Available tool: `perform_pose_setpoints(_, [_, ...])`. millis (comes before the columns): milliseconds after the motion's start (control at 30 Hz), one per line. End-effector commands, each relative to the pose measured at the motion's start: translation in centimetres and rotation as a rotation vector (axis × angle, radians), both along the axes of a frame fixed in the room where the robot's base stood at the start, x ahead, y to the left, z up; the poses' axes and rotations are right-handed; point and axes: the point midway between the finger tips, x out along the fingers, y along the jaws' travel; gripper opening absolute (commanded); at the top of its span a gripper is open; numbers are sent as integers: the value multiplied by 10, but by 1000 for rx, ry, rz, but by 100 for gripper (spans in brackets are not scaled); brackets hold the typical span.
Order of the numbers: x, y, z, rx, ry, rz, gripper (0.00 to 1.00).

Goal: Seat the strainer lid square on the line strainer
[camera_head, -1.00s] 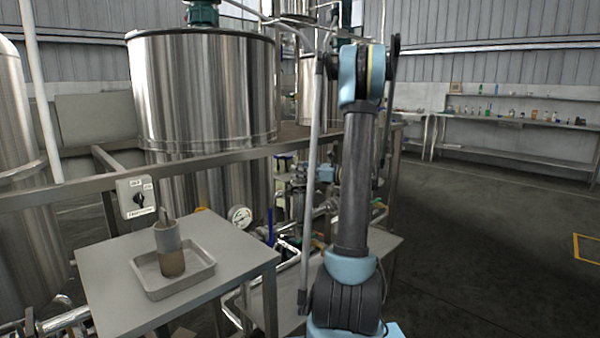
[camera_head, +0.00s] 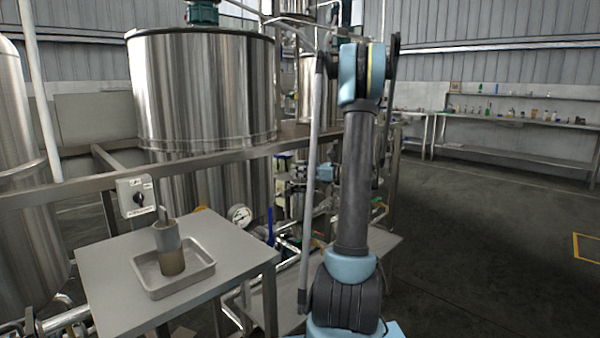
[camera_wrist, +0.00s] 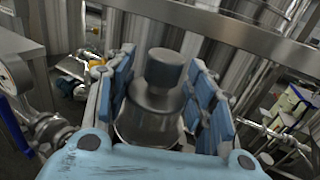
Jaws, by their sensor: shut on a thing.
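In the wrist view my gripper (camera_wrist: 160,95) has its blue-padded fingers either side of a grey metal piece, which looks like the strainer lid (camera_wrist: 163,72). It has a dark round upper part and a wider, shiny metal part below. The jaws are shut on it. I cannot tell whether the wider part belongs to the lid or to the line strainer behind it, nor whether the lid is square. In the head view my arm hides most of this area, and I cannot make out the line strainer there.
A cylinder with an upright handle (camera_head: 168,250) stands in a shallow tray (camera_head: 195,282) on a side table (camera_head: 110,257). A pressure gauge (camera_head: 240,216), pipes and valves crowd the space beside my arm. A steel rail (camera_head: 70,190) crosses before a large tank (camera_head: 205,90). Open floor lies right.

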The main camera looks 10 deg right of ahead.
Motion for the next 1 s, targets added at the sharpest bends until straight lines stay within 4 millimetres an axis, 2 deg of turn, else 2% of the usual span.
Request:
perform_pose_setpoints(433, [0, 0, -1, 1, -1, 0, 14])
perform_pose_setpoints(1000, [0, 0, -11, 1, -1, 0, 14])
